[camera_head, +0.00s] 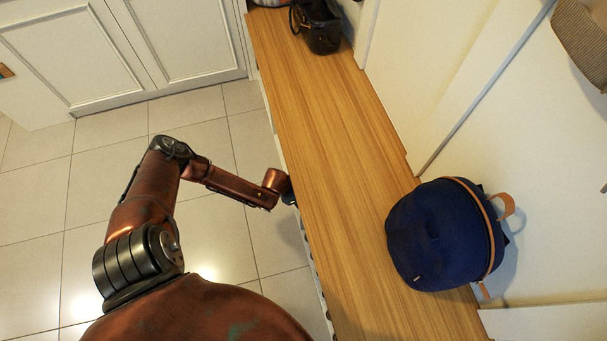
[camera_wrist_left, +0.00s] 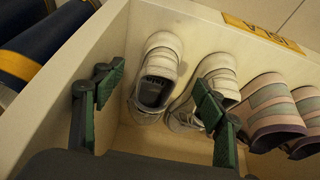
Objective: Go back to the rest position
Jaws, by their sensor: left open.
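My left arm reaches from the lower left of the head view to the bench's left edge. My left gripper shows in the wrist view (camera_wrist_left: 158,92) with its two green-padded fingers spread wide apart. It is open, and nothing is held between the fingers. It is at a cubby, in front of a pair of white shoes (camera_wrist_left: 158,68), one of them partly hidden behind the right finger. In the head view only the dark wrist end shows beside the bench edge; the fingers are hidden there. My right gripper is in neither view.
A wooden bench top (camera_head: 330,165) runs along the cubbies. A dark blue backpack (camera_head: 430,240) and a dark bag (camera_head: 318,28) stand on it. Striped shoes (camera_wrist_left: 272,112) sit right of the white ones. The cubby wall (camera_wrist_left: 75,75) is close left. Tiled floor (camera_head: 100,180) is clear.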

